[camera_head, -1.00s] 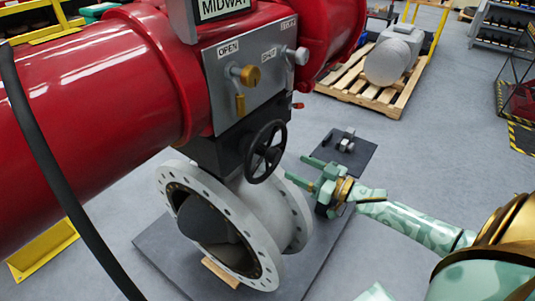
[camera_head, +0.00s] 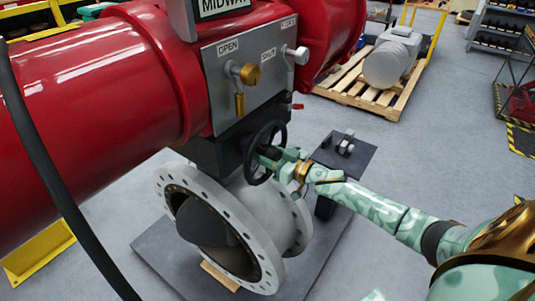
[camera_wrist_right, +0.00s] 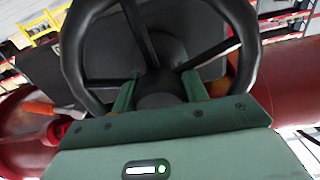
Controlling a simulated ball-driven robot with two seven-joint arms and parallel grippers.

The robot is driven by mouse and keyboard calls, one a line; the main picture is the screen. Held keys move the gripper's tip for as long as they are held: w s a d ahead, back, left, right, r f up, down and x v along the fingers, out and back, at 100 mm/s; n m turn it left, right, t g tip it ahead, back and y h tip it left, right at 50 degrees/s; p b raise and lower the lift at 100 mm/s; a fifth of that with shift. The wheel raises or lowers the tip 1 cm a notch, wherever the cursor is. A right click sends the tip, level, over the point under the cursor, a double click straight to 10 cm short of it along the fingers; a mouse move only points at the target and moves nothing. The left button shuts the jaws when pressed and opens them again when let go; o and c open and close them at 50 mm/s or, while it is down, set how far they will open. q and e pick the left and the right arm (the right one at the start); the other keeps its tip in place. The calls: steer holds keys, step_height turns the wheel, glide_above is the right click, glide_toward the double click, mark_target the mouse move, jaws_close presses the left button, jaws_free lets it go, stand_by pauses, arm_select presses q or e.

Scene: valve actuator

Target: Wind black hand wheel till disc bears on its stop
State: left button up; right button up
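The black hand wheel (camera_head: 251,152) is on the black gearbox below the red actuator, and its rim, spokes and hub fill the right wrist view (camera_wrist_right: 74,52). My right gripper (camera_head: 268,153) is at the wheel's face. In the right wrist view its two green fingers (camera_wrist_right: 158,92) stand apart, one on each side of the wheel's hub; contact is not clear. The grey disc (camera_head: 203,221) sits tilted inside the round flanged valve body (camera_head: 262,262), partly open. Its stop cannot be made out. My left gripper is not in view.
A sign reading MIDWAY (camera_head: 223,5) tops the actuator. A grey panel (camera_head: 222,88) has a brass knob and OPEN and SHUT labels. A dark plate with metal parts (camera_head: 362,160) lies behind my right gripper. A pallet (camera_head: 350,92) stands farther back.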

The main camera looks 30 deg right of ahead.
steer(key=c, duration=0.6)
steer(key=shift+c, duration=0.2)
steer(key=n, duration=0.3)
steer(key=shift+n, duration=0.4)
steer(key=n, duration=0.3)
steer(key=shift+n, duration=0.3)
steer(key=n, duration=0.4)
steer(key=shift+f+n, duration=0.1)
steer(key=shift+n, duration=0.2)
steer(key=shift+d+n+b, duration=0.1)
steer(key=shift+n+b, duration=0.3)
steer(key=shift+n, duration=1.2)
